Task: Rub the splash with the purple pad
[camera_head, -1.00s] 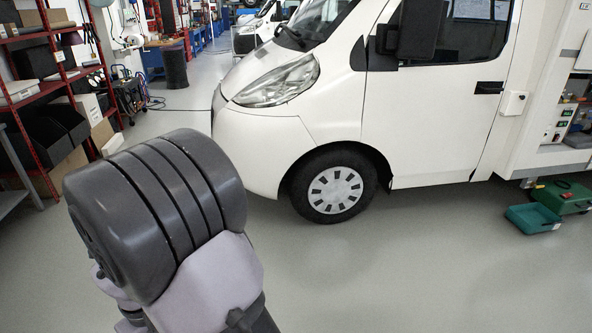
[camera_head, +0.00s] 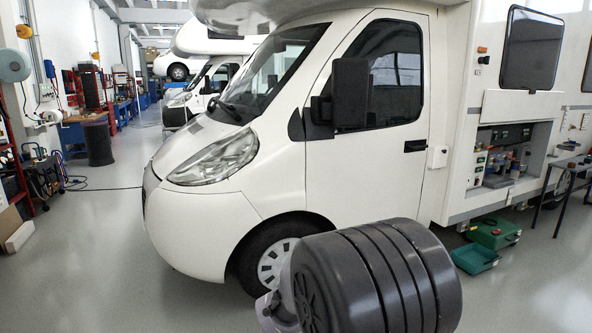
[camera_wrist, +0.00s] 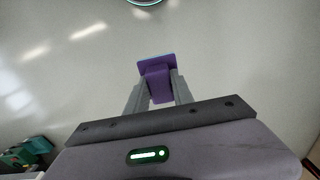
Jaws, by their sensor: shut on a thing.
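My gripper (camera_wrist: 158,97) is shut on the purple pad (camera_wrist: 157,72) in the wrist view. The pad sticks out beyond the two grey fingers, over plain grey floor, and touches nothing else that I can see. The gripper and pad do not show in the head view, where my dark arm joint fills the lower middle. I see no splash that I can make out in either view.
A white motorhome (camera_head: 380,180) stands ahead with an open service hatch (camera_head: 500,155) on its side. A green case (camera_head: 494,233) and a teal tray (camera_head: 475,259) lie on the floor below it. A table (camera_head: 575,165) is at the right.

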